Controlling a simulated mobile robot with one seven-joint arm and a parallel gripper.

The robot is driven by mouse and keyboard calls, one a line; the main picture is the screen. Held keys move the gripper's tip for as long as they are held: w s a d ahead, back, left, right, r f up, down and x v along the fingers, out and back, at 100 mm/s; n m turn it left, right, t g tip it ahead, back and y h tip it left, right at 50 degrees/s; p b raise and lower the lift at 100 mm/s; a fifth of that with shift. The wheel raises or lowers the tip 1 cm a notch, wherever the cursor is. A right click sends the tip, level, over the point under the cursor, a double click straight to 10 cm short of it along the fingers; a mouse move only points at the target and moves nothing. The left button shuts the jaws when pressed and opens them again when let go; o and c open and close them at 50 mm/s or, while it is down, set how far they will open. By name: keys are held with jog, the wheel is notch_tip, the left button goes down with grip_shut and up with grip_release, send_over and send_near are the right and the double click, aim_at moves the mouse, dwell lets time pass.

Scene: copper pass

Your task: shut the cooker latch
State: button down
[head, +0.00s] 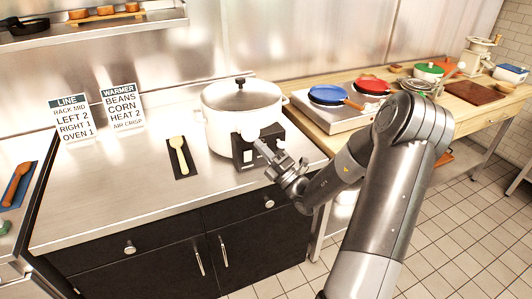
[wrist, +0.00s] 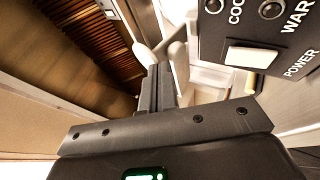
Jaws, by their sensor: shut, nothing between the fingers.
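The cooker (head: 240,108) is a white pot with a dark control box on its front, standing on the steel counter. Its glass lid (head: 240,93) has a black knob and appears to rest on the rim. A pale rounded piece (head: 250,132) shows at the top of the control box; I cannot tell if it is the latch. My gripper (head: 261,146) is shut and empty in front of the box, at its right part. In the wrist view the shut fingers (wrist: 161,84) are left of the control panel (wrist: 255,45), which has a white power switch (wrist: 252,54). Contact is unclear.
A pale spoon (head: 180,157) lies on a dark mat left of the cooker. Two sign cards (head: 124,106) stand at the back left. Right of the counter, a wooden table holds a hob with a blue pan (head: 328,95) and a red pan (head: 374,85).

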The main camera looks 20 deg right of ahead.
jog(key=shift+r, duration=0.15)
jog(key=shift+r+m+g+h, duration=0.15)
jog(key=shift+m+g+h, duration=0.15)
